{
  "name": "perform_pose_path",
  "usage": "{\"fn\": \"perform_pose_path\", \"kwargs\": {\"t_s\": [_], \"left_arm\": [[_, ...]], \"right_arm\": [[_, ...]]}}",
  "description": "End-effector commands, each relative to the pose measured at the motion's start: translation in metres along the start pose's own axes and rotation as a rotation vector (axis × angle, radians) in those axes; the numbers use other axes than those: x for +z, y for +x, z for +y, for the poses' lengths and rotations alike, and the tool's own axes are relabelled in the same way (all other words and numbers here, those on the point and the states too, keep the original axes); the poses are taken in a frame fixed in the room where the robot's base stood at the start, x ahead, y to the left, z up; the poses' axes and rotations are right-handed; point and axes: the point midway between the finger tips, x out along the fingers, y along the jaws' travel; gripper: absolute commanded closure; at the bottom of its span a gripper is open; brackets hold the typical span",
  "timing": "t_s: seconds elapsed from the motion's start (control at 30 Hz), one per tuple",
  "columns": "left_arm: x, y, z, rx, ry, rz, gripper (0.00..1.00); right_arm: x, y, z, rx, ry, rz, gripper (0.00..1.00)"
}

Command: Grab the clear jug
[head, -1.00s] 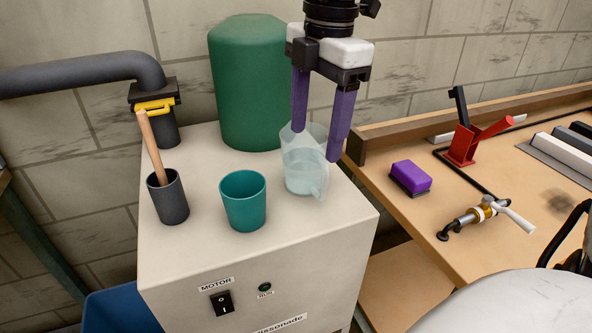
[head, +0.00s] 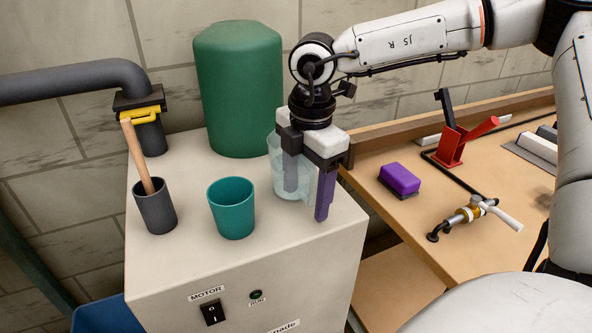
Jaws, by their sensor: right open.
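The clear jug (head: 277,160) stands upright on the pale cabinet top, right of the teal cup. My right gripper (head: 306,200) points down over it from above and is open. One purple finger shows through the clear wall of the jug; I cannot tell whether it is inside or behind the jug. The other finger is outside, at the jug's right front. The gripper body hides the jug's right upper part and its handle. My left gripper is not in view.
A teal cup (head: 231,208) and a dark pot (head: 155,206) with a wooden handle stand left of the jug. A green cylinder (head: 238,90) rises behind. A wooden bench (head: 405,225) with a purple sponge (head: 400,179) and a red lever (head: 455,143) lies to the right.

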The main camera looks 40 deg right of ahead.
Motion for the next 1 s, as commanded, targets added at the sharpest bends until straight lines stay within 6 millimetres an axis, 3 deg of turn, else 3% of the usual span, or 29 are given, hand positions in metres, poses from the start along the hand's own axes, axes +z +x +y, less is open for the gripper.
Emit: {"fn": "perform_pose_path", "kwargs": {"t_s": [0.27,0.63,1.0], "left_arm": [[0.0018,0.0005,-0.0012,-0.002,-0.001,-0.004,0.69],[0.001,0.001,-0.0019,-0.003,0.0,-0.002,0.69],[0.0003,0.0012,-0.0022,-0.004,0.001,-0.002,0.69]], "right_arm": [[0.0,0.0049,-0.0001,0.001,-0.001,0.0,0.35],[-0.0001,0.005,-0.0005,-0.001,-0.001,0.0,0.96],[-0.0003,0.0044,0.0,0.001,-0.002,0.0,0.98]]}}
